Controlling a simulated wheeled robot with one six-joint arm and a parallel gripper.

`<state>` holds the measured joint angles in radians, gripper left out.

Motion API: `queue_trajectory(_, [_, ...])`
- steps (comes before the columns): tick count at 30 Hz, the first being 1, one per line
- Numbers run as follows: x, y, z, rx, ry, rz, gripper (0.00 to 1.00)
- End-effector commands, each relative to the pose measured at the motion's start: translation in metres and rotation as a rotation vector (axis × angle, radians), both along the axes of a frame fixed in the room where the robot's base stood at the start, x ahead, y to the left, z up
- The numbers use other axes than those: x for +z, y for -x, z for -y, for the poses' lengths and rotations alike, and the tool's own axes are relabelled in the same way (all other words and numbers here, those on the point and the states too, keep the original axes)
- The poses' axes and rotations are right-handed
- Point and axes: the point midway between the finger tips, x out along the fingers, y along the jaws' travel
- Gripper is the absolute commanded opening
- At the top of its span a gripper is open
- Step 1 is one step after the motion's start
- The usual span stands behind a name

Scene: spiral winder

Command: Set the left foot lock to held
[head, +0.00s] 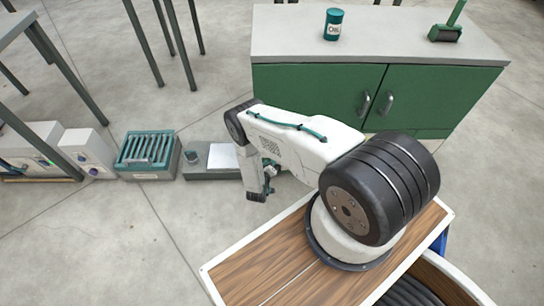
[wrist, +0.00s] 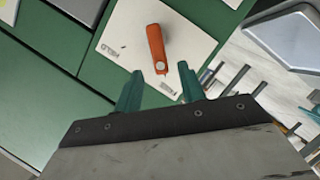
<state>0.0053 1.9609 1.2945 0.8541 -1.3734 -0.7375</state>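In the wrist view an orange lever (wrist: 155,44) sits on a white plate (wrist: 120,20) on a green surface. A pale round spot marks its lower end. The plate has a label that reads HELD left of the lever and a second, unclear label below it. I cannot tell which label the lever points to. My gripper (wrist: 159,69) is open, its two teal fingers apart on either side of the lever's lower end, with no clear contact. In the head view my gripper (head: 269,176) hangs under my arm. The lever is not visible there.
In the wrist view a grey tray-like part (wrist: 290,35) and metal rods lie at the right.

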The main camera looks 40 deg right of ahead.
Motion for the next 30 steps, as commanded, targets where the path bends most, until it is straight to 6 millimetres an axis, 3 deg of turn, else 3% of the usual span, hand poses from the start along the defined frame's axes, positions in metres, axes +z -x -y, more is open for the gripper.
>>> queue_trajectory(9, [-0.013,-0.028,0.034,-0.001,-0.002,0.001,0.4])
queue_trajectory(20, [-0.015,-0.032,0.039,0.001,-0.003,-0.001,0.4])
queue_trajectory(24, [-0.015,-0.032,0.038,0.001,-0.003,-0.001,0.04])
queue_trajectory(25, [-0.015,-0.032,0.038,0.001,-0.003,-0.001,0.0])
queue_trajectory(30, [-0.014,-0.032,0.038,0.001,-0.005,0.0,0.0])
